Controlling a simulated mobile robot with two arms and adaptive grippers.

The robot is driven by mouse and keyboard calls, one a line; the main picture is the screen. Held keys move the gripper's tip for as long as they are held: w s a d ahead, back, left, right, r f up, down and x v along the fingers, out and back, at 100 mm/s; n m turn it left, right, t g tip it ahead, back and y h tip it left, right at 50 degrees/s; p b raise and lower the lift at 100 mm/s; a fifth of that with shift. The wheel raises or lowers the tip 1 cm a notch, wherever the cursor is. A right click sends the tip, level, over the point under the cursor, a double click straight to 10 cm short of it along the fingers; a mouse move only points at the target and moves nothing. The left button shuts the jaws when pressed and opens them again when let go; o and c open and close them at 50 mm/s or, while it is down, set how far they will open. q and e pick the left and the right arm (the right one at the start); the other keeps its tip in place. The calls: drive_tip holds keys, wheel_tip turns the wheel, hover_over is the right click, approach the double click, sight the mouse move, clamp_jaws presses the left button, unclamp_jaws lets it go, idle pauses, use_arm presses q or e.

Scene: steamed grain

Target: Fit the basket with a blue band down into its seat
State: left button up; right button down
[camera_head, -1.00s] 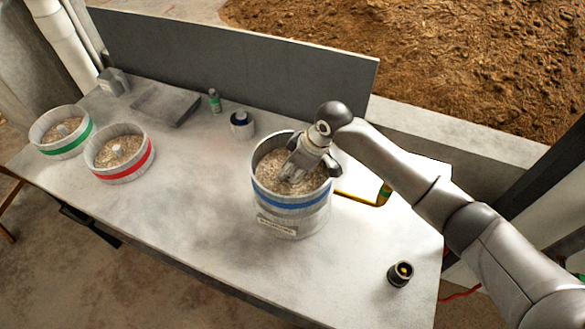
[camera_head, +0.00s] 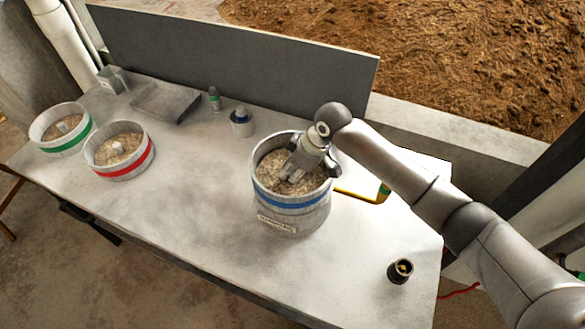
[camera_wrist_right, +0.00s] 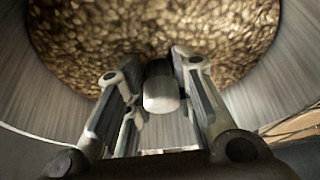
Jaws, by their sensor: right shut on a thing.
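The basket with a blue band (camera_head: 290,205) is full of grain and stands on top of a pale round base (camera_head: 293,224) with a small label. My right gripper (camera_head: 292,178) reaches down inside the basket from above. In the right wrist view, my right gripper's fingers (camera_wrist_right: 160,95) are on both sides of a pale central post (camera_wrist_right: 160,97) of the basket, shut on it. The grain (camera_wrist_right: 150,35) fills the far part of that view. The basket looks about level; the join with its base is partly hidden, so I cannot tell how deep it sits. My left gripper is not in view.
Baskets with a red band (camera_head: 122,172) and a green band (camera_head: 68,145) stand at the left of the table. A jar (camera_head: 241,124), a small green bottle (camera_head: 214,100) and a grey slab (camera_head: 165,102) are behind. A dark cup (camera_head: 400,271) stands at front right.

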idle(0.4)
drive_tip(key=c, duration=1.2)
unclamp_jaws()
drive_tip(key=shift+o, duration=0.2)
drive_tip(key=shift+f, duration=0.1)
drive_tip(key=shift+s+f, duration=0.1)
drive_tip(key=shift+f, duration=0.05)
drive_tip(key=v, duration=1.2)
drive_tip(key=shift+r, duration=0.2)
